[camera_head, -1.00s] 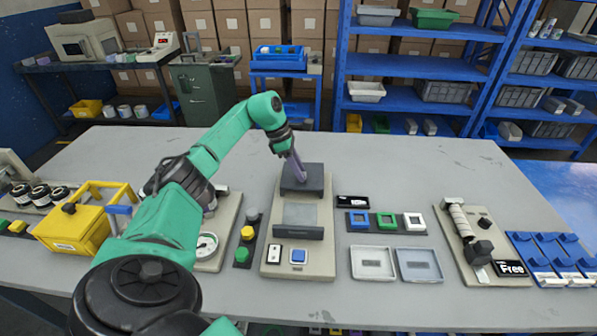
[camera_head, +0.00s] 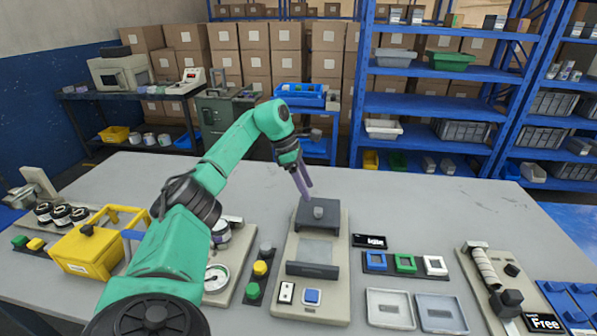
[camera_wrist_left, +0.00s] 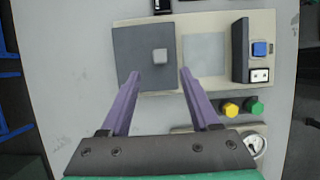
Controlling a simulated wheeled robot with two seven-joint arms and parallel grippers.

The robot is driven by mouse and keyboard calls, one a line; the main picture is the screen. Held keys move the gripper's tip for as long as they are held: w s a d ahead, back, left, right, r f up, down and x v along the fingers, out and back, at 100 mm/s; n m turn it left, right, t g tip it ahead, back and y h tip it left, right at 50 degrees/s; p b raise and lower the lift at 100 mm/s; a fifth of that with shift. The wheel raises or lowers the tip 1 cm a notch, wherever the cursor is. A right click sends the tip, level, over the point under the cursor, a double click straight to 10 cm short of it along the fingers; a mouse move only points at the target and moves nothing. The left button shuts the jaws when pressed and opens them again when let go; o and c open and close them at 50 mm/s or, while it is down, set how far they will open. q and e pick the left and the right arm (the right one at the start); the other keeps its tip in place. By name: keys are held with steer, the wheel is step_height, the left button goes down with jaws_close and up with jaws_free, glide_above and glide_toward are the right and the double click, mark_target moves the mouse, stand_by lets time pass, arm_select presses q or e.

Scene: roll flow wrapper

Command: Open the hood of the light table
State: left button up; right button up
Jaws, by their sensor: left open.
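The light table (camera_head: 275,305) is a pale board on the workbench. Its hood (camera_head: 330,240) is a dark grey block with a small grey knob (camera_head: 318,212) on top, at the far end of the board; the hood looks shut down flat. My left gripper (camera_head: 306,195) is open, its purple fingers pointing down above the hood, just left of and behind the knob. In the left wrist view the hood (camera_wrist_left: 130,45) lies beyond the fingers, and the knob (camera_wrist_left: 159,55) shows between them, untouched. My right gripper is out of view.
A pale panel (camera_head: 316,250), dark bar (camera_head: 312,269), switch (camera_head: 286,292) and blue button (camera_head: 312,296) are on the board. A yellow box (camera_head: 85,252) and gauge (camera_head: 215,278) stand left; coloured frames (camera_head: 405,263) and trays (camera_head: 390,309) lie right. The bench behind is clear.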

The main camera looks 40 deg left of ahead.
arm_select(q)
steer(key=v, duration=0.7)
steer(key=shift+p, duration=0.3)
steer(key=shift+r, duration=0.2)
